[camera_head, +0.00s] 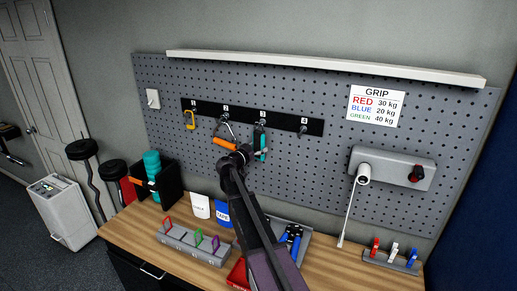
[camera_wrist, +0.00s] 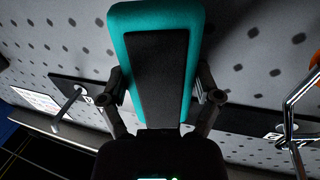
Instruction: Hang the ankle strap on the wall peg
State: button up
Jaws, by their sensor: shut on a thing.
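The teal and black ankle strap (camera_wrist: 160,60) fills the middle of the wrist view, in front of the pegboard. In the head view the strap (camera_head: 264,146) shows just below the label 3 on the black peg rail (camera_head: 284,122). My gripper (camera_wrist: 160,100) is shut on the strap, with a finger at each side. In the head view my gripper (camera_head: 246,152) is at the strap's lower left. Peg 3 (camera_head: 262,122) is close above the strap; I cannot tell whether the strap is around it. Peg 4 (camera_head: 303,129) is bare.
An orange-handled hand gripper (camera_head: 225,143) hangs at peg 2, close beside my gripper. Below, the wooden bench (camera_head: 135,228) holds a grey divided tray (camera_head: 188,240). A grey wall box (camera_head: 393,169) is at right.

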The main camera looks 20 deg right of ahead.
jog(key=o, duration=0.9)
jog(key=v, duration=1.2)
